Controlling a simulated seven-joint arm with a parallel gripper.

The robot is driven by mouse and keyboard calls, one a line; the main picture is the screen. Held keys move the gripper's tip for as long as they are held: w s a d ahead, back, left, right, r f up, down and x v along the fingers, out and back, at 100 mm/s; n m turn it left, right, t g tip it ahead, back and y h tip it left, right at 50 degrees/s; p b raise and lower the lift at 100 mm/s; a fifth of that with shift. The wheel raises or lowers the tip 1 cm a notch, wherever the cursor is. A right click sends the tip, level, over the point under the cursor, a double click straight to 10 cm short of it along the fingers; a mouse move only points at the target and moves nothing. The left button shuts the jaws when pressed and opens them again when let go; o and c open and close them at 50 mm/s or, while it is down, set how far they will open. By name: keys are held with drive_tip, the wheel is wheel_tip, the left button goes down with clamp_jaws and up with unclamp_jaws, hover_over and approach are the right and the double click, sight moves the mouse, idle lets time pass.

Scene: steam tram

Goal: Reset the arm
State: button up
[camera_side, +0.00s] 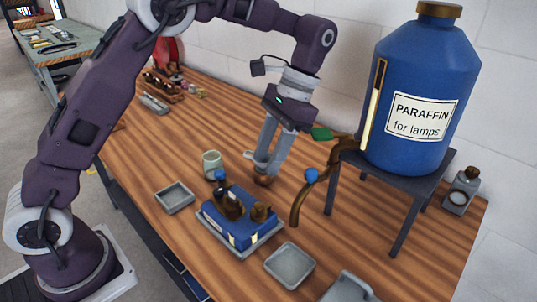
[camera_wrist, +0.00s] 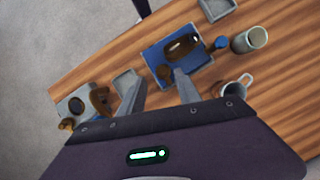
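My gripper (camera_side: 270,158) hangs above the wooden table (camera_side: 400,275) with its fingers pointing down. Nothing is held. A pale mug (camera_side: 258,165) with a brownish base is by the fingers in the side view, partly hidden. It also shows in the wrist view (camera_wrist: 236,87), to the right of the fingers. A blue box (camera_side: 232,216) with brown parts on top stands on a tray in front of my gripper.
A blue paraffin drum (camera_side: 413,85) stands on a dark stand (camera_side: 432,180) at the right. A curved brown pipe (camera_side: 299,203) reaches close to my gripper. A pale cup (camera_side: 211,163), grey trays (camera_side: 174,197) (camera_side: 290,265) and a bottle (camera_side: 460,192) stand about. The table's left middle is clear.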

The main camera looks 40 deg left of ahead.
drive_tip(key=s+a+r+n+t+h, duration=0.1)
drive_tip(key=s+a+r+n+t, duration=0.2)
drive_tip(key=s+r, duration=0.65)
drive_tip(key=s+a+f+t, duration=0.1)
drive_tip(key=s+t, duration=0.5)
drive_tip(key=s, duration=0.7)
drive_tip(key=shift+a+f+n+t, duration=0.35)
drive_tip(key=shift+a+n+t, duration=0.05)
